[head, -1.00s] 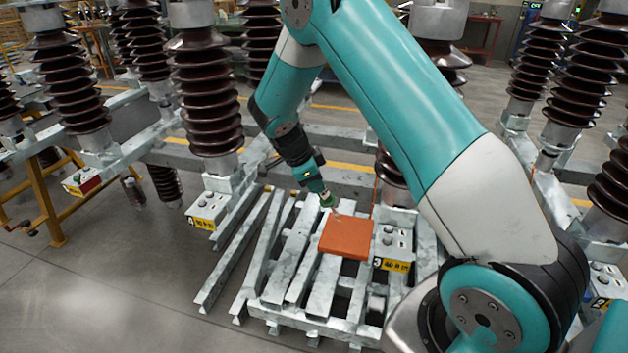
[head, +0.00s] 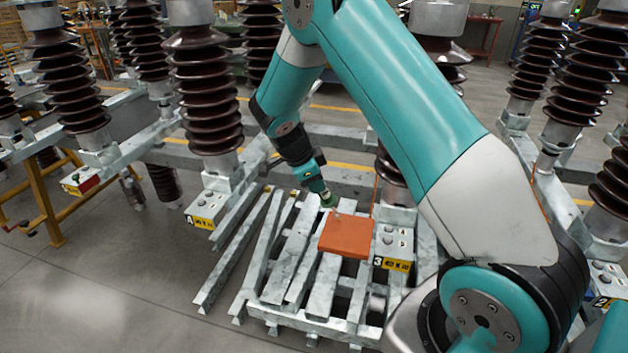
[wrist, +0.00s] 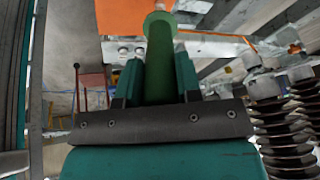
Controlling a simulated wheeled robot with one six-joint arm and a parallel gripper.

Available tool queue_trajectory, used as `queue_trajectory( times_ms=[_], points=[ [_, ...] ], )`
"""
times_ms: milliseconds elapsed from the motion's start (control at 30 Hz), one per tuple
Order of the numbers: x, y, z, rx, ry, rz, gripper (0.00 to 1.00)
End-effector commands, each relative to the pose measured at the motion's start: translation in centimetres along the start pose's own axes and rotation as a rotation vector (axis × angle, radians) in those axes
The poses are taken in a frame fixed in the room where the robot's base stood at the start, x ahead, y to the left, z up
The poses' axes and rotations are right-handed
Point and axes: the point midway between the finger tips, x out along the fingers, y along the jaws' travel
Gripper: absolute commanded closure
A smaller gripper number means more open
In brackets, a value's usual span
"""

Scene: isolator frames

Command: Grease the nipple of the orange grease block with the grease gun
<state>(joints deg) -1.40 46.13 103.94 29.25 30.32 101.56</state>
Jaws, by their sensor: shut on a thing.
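The orange grease block (head: 345,240) lies on the grey metal slats in the head view. Its orange surface also shows at the top of the wrist view (wrist: 122,16). My gripper (head: 321,190) is shut on the green grease gun (wrist: 159,65), which sits between the two teal fingers. In the head view the green gun (head: 329,200) points down at the far left edge of the block. Its tip is at or very close to a small pale spot there, perhaps the nipple. I cannot tell whether they touch.
A grey box with a yellow label marked 3 (head: 393,245) stands right beside the block. Brown ribbed insulators (head: 207,95) rise around the frame. A thin orange cord (head: 375,195) runs up behind the block. The floor at the lower left (head: 100,290) is clear.

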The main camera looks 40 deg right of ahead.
Motion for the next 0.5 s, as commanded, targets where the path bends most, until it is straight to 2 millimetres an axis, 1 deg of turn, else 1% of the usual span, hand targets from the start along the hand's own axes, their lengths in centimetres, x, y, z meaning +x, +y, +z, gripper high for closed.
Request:
queue_trajectory(
  times_ms=[500],
  points=[
    [1.3,0.0,0.0,0.0,0.0,0.0,0.96]
  ],
)
